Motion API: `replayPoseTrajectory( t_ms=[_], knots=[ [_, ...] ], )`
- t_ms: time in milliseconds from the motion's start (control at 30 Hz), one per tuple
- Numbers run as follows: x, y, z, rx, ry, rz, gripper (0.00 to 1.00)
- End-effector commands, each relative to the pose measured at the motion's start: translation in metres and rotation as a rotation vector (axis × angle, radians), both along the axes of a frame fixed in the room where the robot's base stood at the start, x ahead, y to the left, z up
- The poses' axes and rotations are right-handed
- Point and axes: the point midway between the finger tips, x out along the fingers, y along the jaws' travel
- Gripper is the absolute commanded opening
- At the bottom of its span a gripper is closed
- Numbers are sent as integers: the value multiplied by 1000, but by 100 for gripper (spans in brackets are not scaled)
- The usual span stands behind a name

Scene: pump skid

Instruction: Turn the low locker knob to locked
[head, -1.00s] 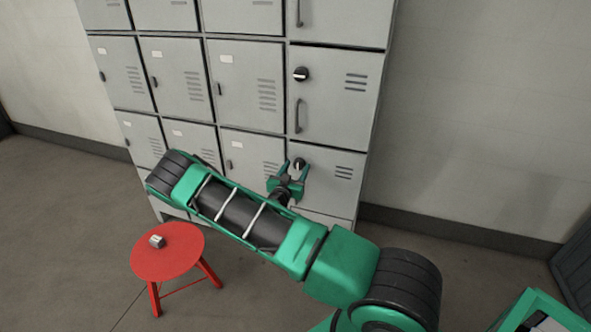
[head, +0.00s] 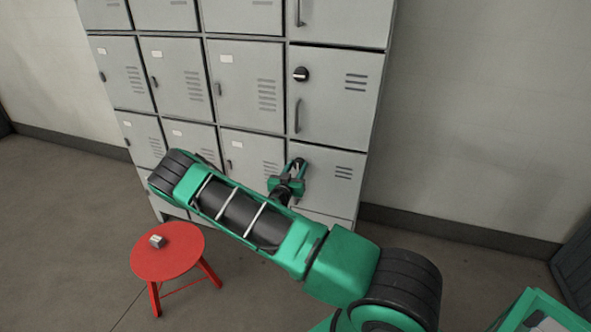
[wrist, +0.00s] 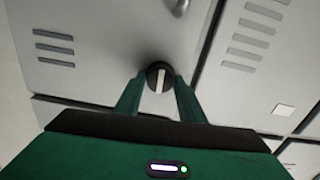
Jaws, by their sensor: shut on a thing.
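The low locker knob (wrist: 158,77) is a round black knob with a pale bar on the bottom right locker door (head: 335,187). In the wrist view it sits between the two green fingers of my gripper (wrist: 159,88), which are shut on it. The pale bar runs nearly straight up and down in that view. In the head view my gripper (head: 294,170) is at the door, with the knob mostly hidden behind its fingers.
A similar black knob (head: 301,74) and a handle (head: 297,115) are on the door above. A red stool (head: 168,252) with a small grey object (head: 157,241) on it stands at the left. The floor right of the lockers is open.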

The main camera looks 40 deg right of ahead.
Motion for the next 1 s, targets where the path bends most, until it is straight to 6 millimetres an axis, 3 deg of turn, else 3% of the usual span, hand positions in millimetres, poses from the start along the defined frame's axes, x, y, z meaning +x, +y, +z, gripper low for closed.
replayPoseTrajectory(
  t_ms=[1000],
  knots=[
    [6, 6, -2, -537, 712, 9, 14]
  ],
)
